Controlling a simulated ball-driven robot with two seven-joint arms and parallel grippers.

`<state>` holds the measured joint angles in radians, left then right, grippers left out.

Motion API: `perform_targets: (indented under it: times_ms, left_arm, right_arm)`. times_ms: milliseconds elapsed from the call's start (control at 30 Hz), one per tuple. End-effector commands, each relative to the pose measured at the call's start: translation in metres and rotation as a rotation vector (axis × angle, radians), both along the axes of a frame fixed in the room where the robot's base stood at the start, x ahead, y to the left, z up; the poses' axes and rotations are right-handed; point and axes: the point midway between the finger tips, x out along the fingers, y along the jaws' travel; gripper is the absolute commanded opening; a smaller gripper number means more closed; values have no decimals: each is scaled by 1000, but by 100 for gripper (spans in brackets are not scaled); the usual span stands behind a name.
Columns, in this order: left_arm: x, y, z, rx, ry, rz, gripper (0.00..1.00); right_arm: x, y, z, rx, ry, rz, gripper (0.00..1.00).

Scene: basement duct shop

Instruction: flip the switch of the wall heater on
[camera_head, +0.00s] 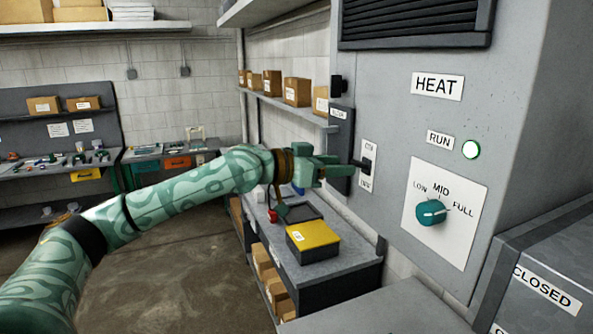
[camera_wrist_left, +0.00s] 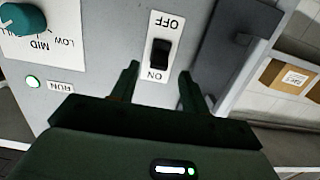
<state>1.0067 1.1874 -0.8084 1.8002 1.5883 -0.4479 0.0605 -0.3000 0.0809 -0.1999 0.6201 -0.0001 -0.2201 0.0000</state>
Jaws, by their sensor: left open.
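The wall heater (camera_head: 395,120) is a grey cabinet on the right in the head view. Its black switch (camera_head: 366,164) sits on a small white plate low on the front; the wrist view shows the switch (camera_wrist_left: 160,54) between upside-down OFF and ON labels, ON nearer my gripper in the picture. I cannot tell for sure which way it is tipped. My left gripper (camera_head: 347,166) is open and empty in front of the switch. In the left wrist view its fingertips (camera_wrist_left: 158,72) flank the ON end of the plate; contact is not clear. My right gripper is not in view.
A round RUN lamp (camera_head: 471,150) glows green-white. A teal knob (camera_head: 431,212) points between MID and FULL. A dark panel (camera_head: 341,150) is beside the switch. Below stands a bench with a yellow-topped box (camera_head: 312,238). A grey CLOSED box (camera_head: 545,275) is at lower right.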

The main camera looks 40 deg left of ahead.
Motion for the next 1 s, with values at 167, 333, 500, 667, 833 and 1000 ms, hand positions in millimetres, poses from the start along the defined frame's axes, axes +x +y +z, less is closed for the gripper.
perform_targets:
  times_ms: [167,333,500,667,833,1000]
  left_arm:
    - [-44,28,-2,7,3,5,45]
    - [-80,50,2,4,2,6,45]
    - [-101,62,8,4,1,5,45]
    - [-110,66,13,2,0,2,45]
    - [-112,66,15,0,0,0,45]
    - [-111,66,15,0,0,1,45]
  right_arm:
    - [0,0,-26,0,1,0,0]
    - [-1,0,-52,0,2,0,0]
    - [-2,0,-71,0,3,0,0]
    - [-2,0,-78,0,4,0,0]
    - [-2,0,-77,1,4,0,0]
    - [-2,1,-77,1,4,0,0]
